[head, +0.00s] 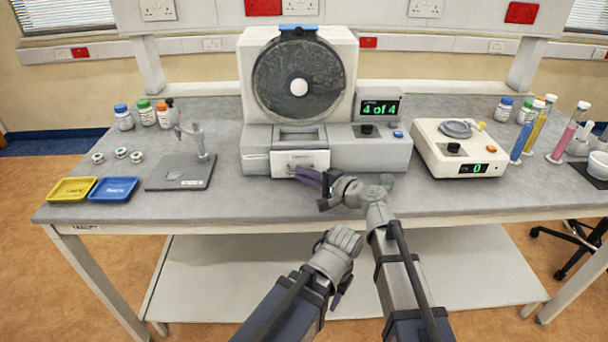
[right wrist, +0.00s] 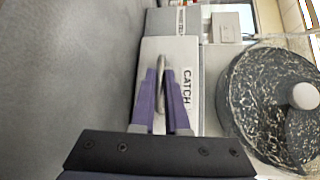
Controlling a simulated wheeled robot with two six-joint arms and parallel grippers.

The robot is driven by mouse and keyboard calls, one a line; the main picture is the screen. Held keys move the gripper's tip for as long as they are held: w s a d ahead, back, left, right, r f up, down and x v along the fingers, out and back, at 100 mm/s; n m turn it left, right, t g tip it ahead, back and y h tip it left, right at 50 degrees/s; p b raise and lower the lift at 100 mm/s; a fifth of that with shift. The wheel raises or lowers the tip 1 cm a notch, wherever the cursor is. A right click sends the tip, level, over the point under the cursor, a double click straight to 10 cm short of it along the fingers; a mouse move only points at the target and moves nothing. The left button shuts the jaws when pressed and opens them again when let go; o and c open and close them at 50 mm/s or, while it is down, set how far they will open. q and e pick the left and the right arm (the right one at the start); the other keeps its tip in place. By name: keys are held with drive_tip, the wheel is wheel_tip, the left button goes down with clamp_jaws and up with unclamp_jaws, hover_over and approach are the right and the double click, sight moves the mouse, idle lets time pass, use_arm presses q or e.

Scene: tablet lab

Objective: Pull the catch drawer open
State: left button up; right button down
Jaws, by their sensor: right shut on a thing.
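The catch drawer (head: 296,158) is a pale front low on the left of the machine with the large dark disc. In the right wrist view its face (right wrist: 185,58) carries the word CATCH and a metal handle (right wrist: 160,88). The front looks close to the machine's face; I cannot tell if there is a small gap. My right gripper (head: 308,176) is at the drawer, its purple fingers, also in the wrist view (right wrist: 163,105), shut on the handle from both sides. My left gripper (head: 339,296) hangs low before the bench, its fingers mostly hidden.
The machine (head: 385,153) has a display reading "4 of 4". A scale (head: 460,150) stands to its right and a grey press stand (head: 180,172) to its left. Yellow (head: 72,190) and blue (head: 113,189) trays lie at the left front.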

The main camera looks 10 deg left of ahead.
idle(0.7)
drive_tip(key=s, duration=0.2)
drive_tip(key=s+d, duration=0.1)
drive_tip(key=s, duration=0.1)
drive_tip(key=s+d, duration=0.1)
drive_tip(key=s, duration=0.1)
drive_tip(key=shift+s, duration=0.35)
drive_tip(key=shift+w, duration=0.1)
drive_tip(key=c, duration=0.9)
unclamp_jaws()
